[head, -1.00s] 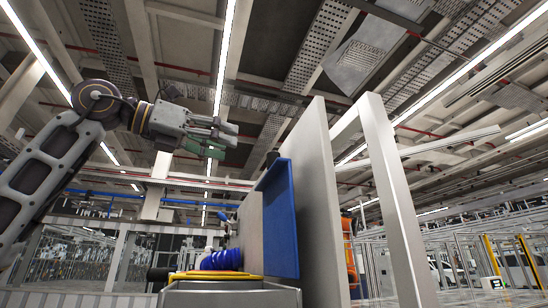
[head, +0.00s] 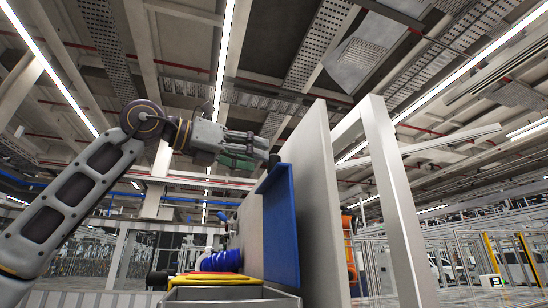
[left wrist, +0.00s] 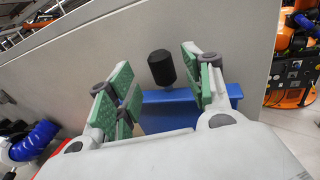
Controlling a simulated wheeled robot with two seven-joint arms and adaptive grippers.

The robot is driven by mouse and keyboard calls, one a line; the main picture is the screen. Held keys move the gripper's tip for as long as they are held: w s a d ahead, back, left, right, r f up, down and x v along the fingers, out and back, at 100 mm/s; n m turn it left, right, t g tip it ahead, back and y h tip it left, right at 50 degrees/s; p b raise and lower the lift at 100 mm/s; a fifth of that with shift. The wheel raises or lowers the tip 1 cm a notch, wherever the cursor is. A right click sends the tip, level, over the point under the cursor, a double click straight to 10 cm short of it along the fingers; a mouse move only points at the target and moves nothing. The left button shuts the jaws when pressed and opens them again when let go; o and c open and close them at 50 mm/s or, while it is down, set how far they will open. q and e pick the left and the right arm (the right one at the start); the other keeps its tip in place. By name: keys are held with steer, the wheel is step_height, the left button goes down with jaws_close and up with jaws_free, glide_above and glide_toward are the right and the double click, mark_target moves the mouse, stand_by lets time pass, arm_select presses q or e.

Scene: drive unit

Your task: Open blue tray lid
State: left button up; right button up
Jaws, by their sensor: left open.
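A blue panel, seemingly the tray lid (head: 281,225), stands upright against a tall grey panel in the head view. A black cylindrical knob (head: 274,160) sits just above its top edge. My left gripper (head: 263,150) is open at the knob, its fingertips pointing right. In the left wrist view the green-padded fingers (left wrist: 158,78) stand apart on either side of the black knob (left wrist: 161,68). The knob appears beyond or between the fingertips; contact cannot be told. The blue top edge (left wrist: 165,96) shows below the knob. My right gripper is out of view.
The tall grey panel (head: 322,200) stands right behind the blue panel, with a white frame post (head: 395,200) farther right. A yellow-edged box (head: 215,280) and a coiled blue hose (head: 222,260) are low in front. Open space lies to the left.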

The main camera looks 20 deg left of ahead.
mark_target(274, 175)
arm_select(q)
steer(key=p+x, duration=0.1)
steer(key=x, duration=0.4)
steer(key=shift+w+r, duration=0.1)
steer(key=shift+w+d+p, duration=0.35)
steer(key=shift+w, duration=0.05)
jaws_close()
